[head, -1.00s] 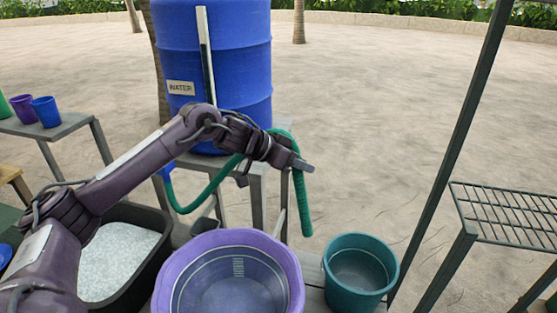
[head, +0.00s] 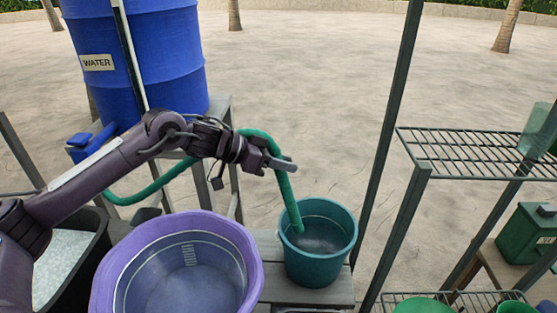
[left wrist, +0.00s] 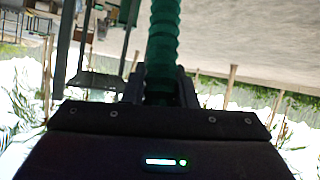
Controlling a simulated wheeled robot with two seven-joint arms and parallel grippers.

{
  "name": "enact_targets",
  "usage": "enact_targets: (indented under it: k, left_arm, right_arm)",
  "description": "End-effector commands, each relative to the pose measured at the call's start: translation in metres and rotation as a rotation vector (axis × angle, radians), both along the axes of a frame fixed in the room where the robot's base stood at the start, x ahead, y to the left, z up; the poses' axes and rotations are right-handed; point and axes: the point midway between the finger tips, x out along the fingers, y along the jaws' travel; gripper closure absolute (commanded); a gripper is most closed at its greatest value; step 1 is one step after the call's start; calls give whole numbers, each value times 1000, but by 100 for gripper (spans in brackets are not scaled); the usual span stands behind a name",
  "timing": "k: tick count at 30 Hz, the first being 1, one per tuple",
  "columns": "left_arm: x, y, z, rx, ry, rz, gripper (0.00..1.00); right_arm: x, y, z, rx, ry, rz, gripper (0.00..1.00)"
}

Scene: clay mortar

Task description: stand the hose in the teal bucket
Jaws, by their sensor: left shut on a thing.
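The green ribbed hose (head: 285,188) runs from the blue water barrel's side behind my left arm. My left gripper (head: 280,164) is shut on it near its free end. The hose hangs down from the jaws, slightly tilted, its end over the left part of the teal bucket's (head: 330,268) opening. I cannot tell for sure how far the end is below the rim. The bucket stands upright on the grey bench, below and right of the gripper. In the left wrist view the hose (left wrist: 163,35) passes between the fingers (left wrist: 160,88). My right gripper is not in view.
A purple tub (head: 250,262) stands left of the teal bucket. A black bin (head: 98,240) with pale grains is at the far left. The blue water barrel (head: 150,60) stands behind. A dark post (head: 385,150) and a wire shelf (head: 480,152) are to the right.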

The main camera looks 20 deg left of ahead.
Motion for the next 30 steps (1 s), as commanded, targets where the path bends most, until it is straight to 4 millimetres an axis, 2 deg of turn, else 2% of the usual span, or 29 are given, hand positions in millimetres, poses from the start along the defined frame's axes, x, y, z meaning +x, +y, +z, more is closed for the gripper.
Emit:
enact_targets:
  k: [1, 14, 30]
  left_arm:
    - [0, -2, -11, -1, -2, 0, 96]
    - [3, -15, -61, -2, -3, 0, 96]
    - [5, -31, -117, -2, -1, 0, 96]
  right_arm:
    - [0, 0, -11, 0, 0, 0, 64]
    - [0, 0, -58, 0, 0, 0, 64]
    - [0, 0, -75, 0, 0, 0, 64]
